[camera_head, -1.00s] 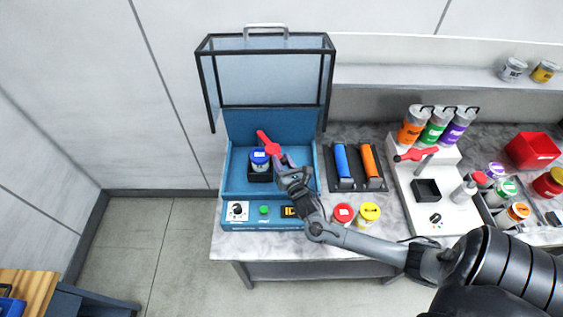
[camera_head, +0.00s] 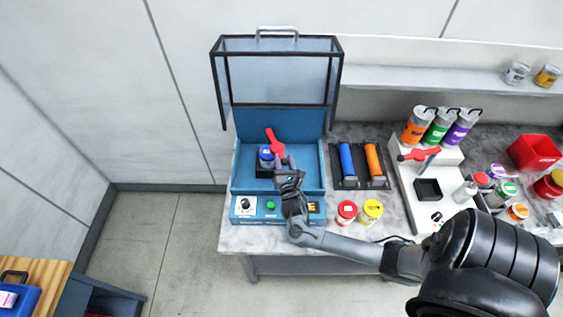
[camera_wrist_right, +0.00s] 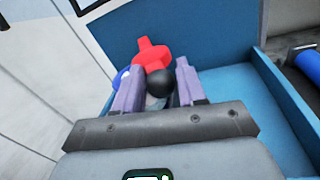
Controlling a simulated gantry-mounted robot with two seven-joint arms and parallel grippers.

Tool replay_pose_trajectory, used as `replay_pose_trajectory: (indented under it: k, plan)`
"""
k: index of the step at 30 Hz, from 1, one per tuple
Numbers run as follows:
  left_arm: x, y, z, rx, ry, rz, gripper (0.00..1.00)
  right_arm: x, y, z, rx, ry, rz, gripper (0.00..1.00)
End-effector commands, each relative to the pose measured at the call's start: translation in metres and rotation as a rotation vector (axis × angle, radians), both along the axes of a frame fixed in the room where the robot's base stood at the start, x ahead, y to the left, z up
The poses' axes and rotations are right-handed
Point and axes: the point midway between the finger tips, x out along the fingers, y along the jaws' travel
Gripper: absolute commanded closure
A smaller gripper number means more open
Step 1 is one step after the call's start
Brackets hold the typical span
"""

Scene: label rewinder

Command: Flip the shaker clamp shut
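The shaker (camera_head: 322,180) is a blue box with its clear, black-framed lid (camera_head: 275,80) raised. Inside, a jar with a blue lid (camera_head: 266,153) sits in a dark holder. The red clamp (camera_head: 274,140) stands tilted up beside the jar; it also shows in the wrist view (camera_wrist_right: 152,54). My right gripper (camera_head: 283,167) reaches over the shaker's front to the clamp. In the wrist view its fingers (camera_wrist_right: 159,82) are apart, one on each side of a black ball knob (camera_wrist_right: 160,80). I cannot tell if they touch it. The jar is mostly hidden there. My left gripper is out of view.
Blue and orange rollers (camera_head: 375,163) lie on a rack right of the shaker. Red-lidded (camera_head: 347,210) and yellow-lidded (camera_head: 372,209) jars stand at the bench front near my right forearm. A white stand (camera_head: 408,190) with another red clamp (camera_head: 419,154) is further right.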

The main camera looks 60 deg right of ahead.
Motion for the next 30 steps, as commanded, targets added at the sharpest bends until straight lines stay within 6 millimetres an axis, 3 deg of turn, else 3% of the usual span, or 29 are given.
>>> replay_pose_trajectory:
  k: [3, 14, 30]
  plan:
    - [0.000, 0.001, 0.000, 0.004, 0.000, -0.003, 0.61, 0.001, 0.001, 0.000, -0.001, -0.002, 0.004, 0.45]
    - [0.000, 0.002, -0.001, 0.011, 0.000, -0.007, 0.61, -0.001, 0.007, 0.001, 0.001, -0.005, 0.011, 0.45]
    - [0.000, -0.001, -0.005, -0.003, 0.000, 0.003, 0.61, -0.058, 0.064, 0.000, 0.003, -0.003, 0.009, 0.45]
